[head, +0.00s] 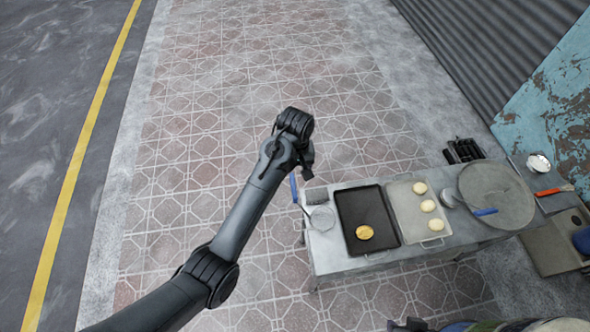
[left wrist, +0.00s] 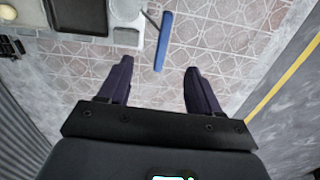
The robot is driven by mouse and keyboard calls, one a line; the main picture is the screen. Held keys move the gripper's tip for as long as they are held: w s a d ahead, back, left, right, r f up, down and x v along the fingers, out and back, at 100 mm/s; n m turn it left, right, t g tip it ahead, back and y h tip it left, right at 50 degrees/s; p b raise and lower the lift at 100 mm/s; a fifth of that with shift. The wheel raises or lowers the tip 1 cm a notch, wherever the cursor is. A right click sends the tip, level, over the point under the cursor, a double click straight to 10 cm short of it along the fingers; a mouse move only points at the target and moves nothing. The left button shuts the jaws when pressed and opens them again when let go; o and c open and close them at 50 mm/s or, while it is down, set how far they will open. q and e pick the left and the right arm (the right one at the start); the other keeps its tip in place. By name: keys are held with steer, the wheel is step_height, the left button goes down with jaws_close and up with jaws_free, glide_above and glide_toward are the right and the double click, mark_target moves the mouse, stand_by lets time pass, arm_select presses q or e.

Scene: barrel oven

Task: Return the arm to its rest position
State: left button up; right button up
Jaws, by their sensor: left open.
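My left arm reaches in from the lower left in the head view. Its gripper (head: 307,160) hangs over the tiled pavement, just beyond the left end of the table, and its jaws are hard to make out there. In the left wrist view the two fingers of my left gripper (left wrist: 157,70) are spread apart, with only paving between them. A blue handle (left wrist: 163,42) lies past the fingertips, apart from them. The same blue handle (head: 294,188) sticks out over the table's left end in the head view. My right gripper is in neither view.
The metal table (head: 335,262) holds a dark tray (head: 372,205) with one browned round, a light tray (head: 408,202) with three pale rounds, and a round board (head: 497,190). A corrugated wall (head: 490,50) stands at upper right. The pavement (head: 250,60) left of the table is clear.

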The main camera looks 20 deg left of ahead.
arm_select(q)
steer(key=shift+f, duration=0.1)
stand_by(0.3)
steer(key=s+a+f+m+t, duration=0.1)
steer(key=s+a+f+m, duration=0.2)
steer(key=s, duration=0.5)
steer(key=s+a+f+t, duration=0.1)
steer(key=s+a+f, duration=0.2)
steer(key=s+f, duration=0.35)
steer(key=s+a+r+m, duration=0.1)
steer(key=s+r+m, duration=0.1)
steer(key=s, duration=0.6)
steer(key=s+r+m+t, duration=0.1)
steer(key=s+r+m, duration=0.1)
steer(key=s, duration=0.6)
steer(key=shift+s+a+r+t, duration=0.2)
steer(key=shift+a+r+t, duration=0.15)
steer(key=shift+r, duration=0.4)
